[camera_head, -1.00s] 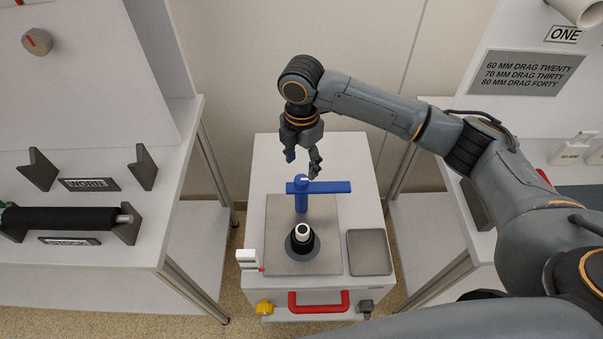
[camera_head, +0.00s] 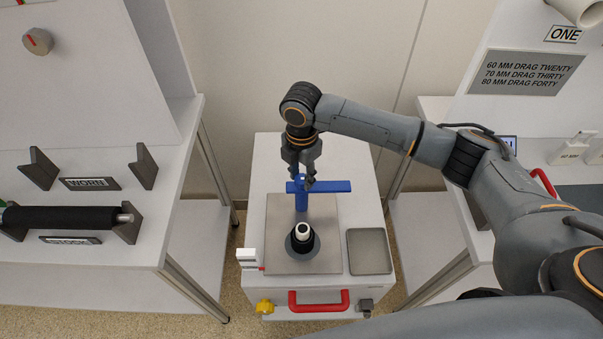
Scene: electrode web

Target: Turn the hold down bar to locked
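The blue hold down bar (camera_head: 330,186) is a T shape on an upright blue post at the back of the grey plate on the white cart. Its crosspiece runs left to right, with the longer arm to the right. My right gripper (camera_head: 303,184) points down at the bar from behind, over the post top. Its fingers are apart, one on each side of the post. I cannot tell whether they touch the bar. My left gripper is out of view.
A black and white cylinder (camera_head: 302,234) stands upright on the grey plate (camera_head: 275,220) in front of the post. A grey tray (camera_head: 369,252) lies to its right. The cart has a red handle (camera_head: 318,301) and a yellow knob (camera_head: 264,306). Benches flank the cart.

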